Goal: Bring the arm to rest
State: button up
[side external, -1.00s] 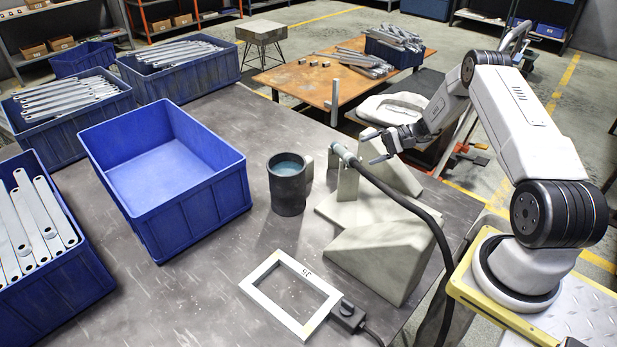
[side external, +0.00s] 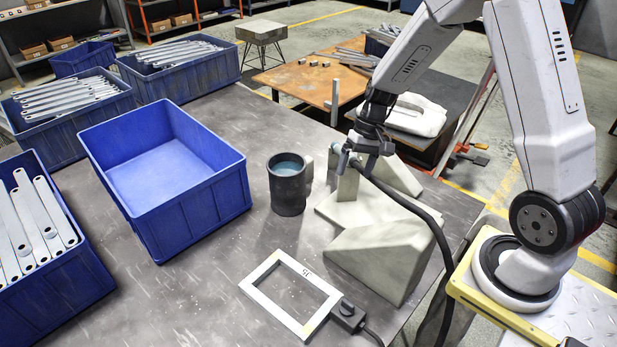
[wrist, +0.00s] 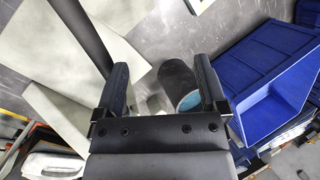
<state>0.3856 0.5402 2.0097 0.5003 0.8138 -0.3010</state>
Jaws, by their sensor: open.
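My gripper (side external: 356,160) points down above the grey fixture (side external: 372,207) on the dark work table. In the wrist view my gripper (wrist: 163,72) shows two dark fingers set wide apart, with nothing held between them. The dark cup (wrist: 178,82) with blue-green content lies below and beyond the fingers there. My gripper overlaps the hose nozzle in the side view; I cannot tell whether they touch.
The dark cup (side external: 288,184) stands left of the fixture. An empty blue bin (side external: 170,235) is further left, near bins of metal brackets. A black hose (side external: 425,218) arches over the fixture. A white frame (side external: 262,273) lies in front.

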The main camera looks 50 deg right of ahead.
jog(key=s+a+r+n+t+h, duration=0.2)
jog(key=s+a+r+n+h, duration=0.2)
jog(key=s+a, duration=0.4)
jog(key=shift+s+a+r+n+t, duration=0.3)
jog(key=shift+s+r+n, duration=0.2)
jog(key=shift+n, duration=0.2)
dwell(0.5)
